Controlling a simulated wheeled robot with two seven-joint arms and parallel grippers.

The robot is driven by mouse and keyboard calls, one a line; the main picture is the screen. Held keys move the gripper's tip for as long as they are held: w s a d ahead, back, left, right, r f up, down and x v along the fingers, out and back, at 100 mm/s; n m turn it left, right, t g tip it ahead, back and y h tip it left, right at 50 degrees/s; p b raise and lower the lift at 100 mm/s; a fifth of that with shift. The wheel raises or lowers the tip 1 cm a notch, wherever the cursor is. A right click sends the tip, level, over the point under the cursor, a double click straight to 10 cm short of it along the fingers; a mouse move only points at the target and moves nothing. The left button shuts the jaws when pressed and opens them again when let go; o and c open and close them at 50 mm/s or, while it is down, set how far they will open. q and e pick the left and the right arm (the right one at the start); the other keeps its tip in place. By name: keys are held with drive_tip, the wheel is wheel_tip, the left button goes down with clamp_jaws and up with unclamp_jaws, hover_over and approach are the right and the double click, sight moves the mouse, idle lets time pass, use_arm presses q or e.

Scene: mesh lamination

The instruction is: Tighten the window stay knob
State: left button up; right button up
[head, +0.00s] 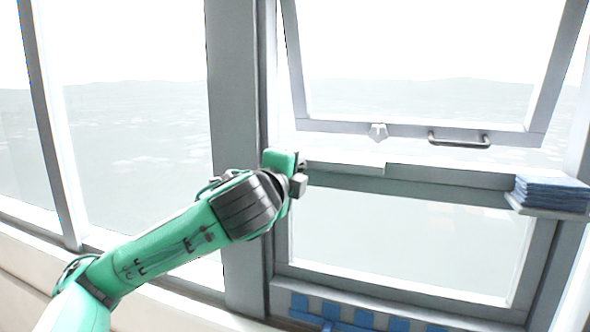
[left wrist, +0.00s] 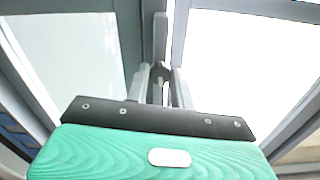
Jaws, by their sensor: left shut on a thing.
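My left gripper (head: 301,180) is at the left side of the tilted-open window, close to the frame post. In the left wrist view the two grey fingers (left wrist: 161,88) are shut on a small dark grey piece, which I take to be the window stay knob (left wrist: 160,72). A grey upright bar (left wrist: 160,38) stands just beyond it. The knob is mostly covered by the fingers there and hidden behind the gripper in the head view. Whether it is tight cannot be seen. My right gripper is not in view.
The open window sash (head: 340,125) has a white latch (head: 378,132) and a grey handle (head: 459,140) on its bottom rail. Blue folded cloths (head: 551,192) lie on a small shelf at the right. Blue squares (head: 363,318) show along the bottom.

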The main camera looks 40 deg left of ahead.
use_arm(q)
drive_tip(key=shift+f+m, duration=0.1)
drive_tip(key=shift+m, duration=0.8)
drive_tip(key=shift+d, duration=0.1)
drive_tip(key=o, duration=1)
drive_tip(key=b+v, duration=1)
drive_tip(key=v, duration=0.3)
drive_tip(key=shift+s, duration=0.4)
